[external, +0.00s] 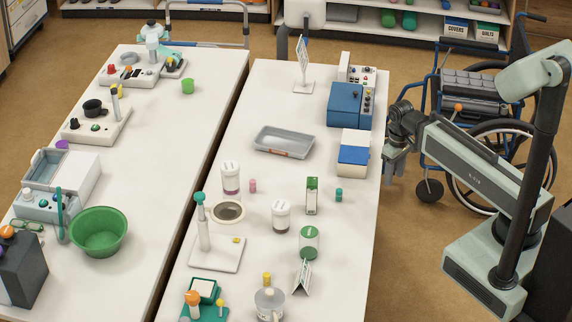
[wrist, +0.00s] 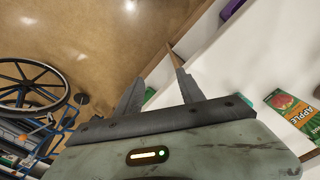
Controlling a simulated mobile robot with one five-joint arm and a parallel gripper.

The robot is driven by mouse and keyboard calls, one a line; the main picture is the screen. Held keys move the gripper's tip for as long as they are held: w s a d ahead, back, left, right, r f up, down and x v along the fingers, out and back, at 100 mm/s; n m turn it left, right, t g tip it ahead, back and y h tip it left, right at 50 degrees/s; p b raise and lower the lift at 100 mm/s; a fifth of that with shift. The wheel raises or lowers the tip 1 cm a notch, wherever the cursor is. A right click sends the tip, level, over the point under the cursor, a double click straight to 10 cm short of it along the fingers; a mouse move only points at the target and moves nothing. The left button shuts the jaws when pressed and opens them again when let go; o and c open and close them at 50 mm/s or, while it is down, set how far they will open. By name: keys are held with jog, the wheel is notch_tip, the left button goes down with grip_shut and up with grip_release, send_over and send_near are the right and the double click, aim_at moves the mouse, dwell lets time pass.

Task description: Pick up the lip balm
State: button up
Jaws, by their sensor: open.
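I cannot tell for sure which thing is the lip balm. Small upright cylinders on the right-hand table are candidates: a teal one (external: 339,194) near the table's right edge, a pink one (external: 253,186) further left, and a yellow one (external: 267,279) near the front. My gripper (external: 392,172) hangs just off the table's right edge, apart from all of them. In the wrist view my gripper (wrist: 160,78) is open, its fingers spread with nothing clearly held. A small green patch shows there near the left finger; I cannot tell what it is.
A juice carton (external: 312,196) stands left of the teal cylinder; an apple carton shows in the wrist view (wrist: 293,110). A blue-and-white box (external: 353,154) sits near the table edge by my gripper. A wheelchair (external: 470,100) stands behind my arm. The table around the grey tray (external: 260,148) is mostly clear.

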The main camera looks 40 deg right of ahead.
jog(key=w+a+n, duration=0.1)
jog(key=n, duration=0.2)
jog(key=w+a+n+y, duration=0.1)
jog(key=w+a+n, duration=0.1)
jog(key=n, duration=0.1)
jog(key=w+a+r+n, duration=0.1)
jog(key=n, duration=0.3)
jog(key=shift+w+a+y+p, duration=0.3)
jog(key=shift+w, duration=0.1)
jog(key=w+a+r+n+y+p, duration=0.1)
jog(key=w+a+n, duration=0.2)
jog(key=a+n, duration=0.2)
jog(key=n, duration=0.1)
send_over(339, 190)
jog(key=d, duration=0.2)
jog(key=shift+w+a+f+y+b, duration=0.1)
jog(key=shift+w+f+y+b, duration=0.05)
jog(key=shift+f+b, duration=0.3)
jog(key=shift+w+f+y+b, duration=0.15)
jog(key=shift+f+b, duration=0.15)
jog(key=shift+b, duration=0.25)
jog(key=b+x, duration=0.5)
jog(key=shift+s+a+f, duration=0.15)
jog(key=shift+s, duration=0.1)
jog(key=shift+r, duration=0.2)
grip_shut()
